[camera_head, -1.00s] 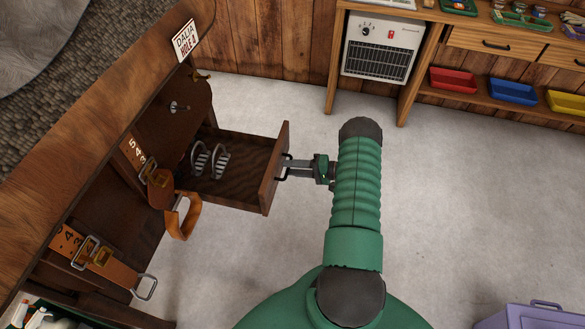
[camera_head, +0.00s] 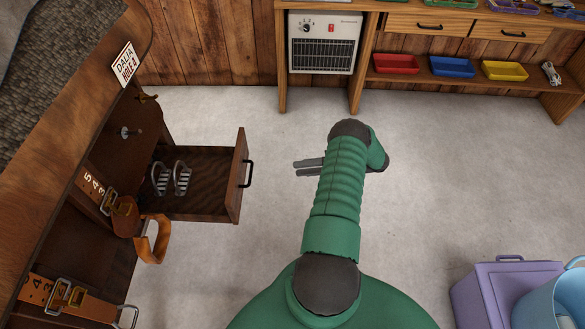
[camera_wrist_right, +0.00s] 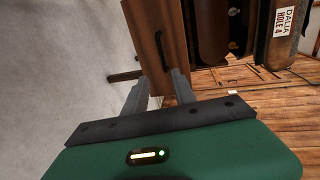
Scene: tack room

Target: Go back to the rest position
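My right gripper (camera_head: 308,167) is to the right of the open drawer, clear of its black handle (camera_head: 248,173). In the right wrist view its two grey fingers (camera_wrist_right: 160,92) are apart with nothing between them. The dark wooden drawer (camera_head: 238,180) is pulled out of the cabinet at left. Two metal stirrups (camera_head: 181,178) lie inside it. The drawer front (camera_wrist_right: 153,30) and its handle (camera_wrist_right: 160,48) stand beyond the fingertips in the right wrist view. My left gripper is not in view.
Orange leather straps (camera_head: 154,245) hang by the cabinet. A white heater (camera_head: 322,44) stands at the back wall under a wooden workbench (camera_head: 361,60) with red, blue and yellow trays. A purple box (camera_head: 497,268) and a light-blue bucket (camera_head: 545,308) are at lower right. The floor between is clear.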

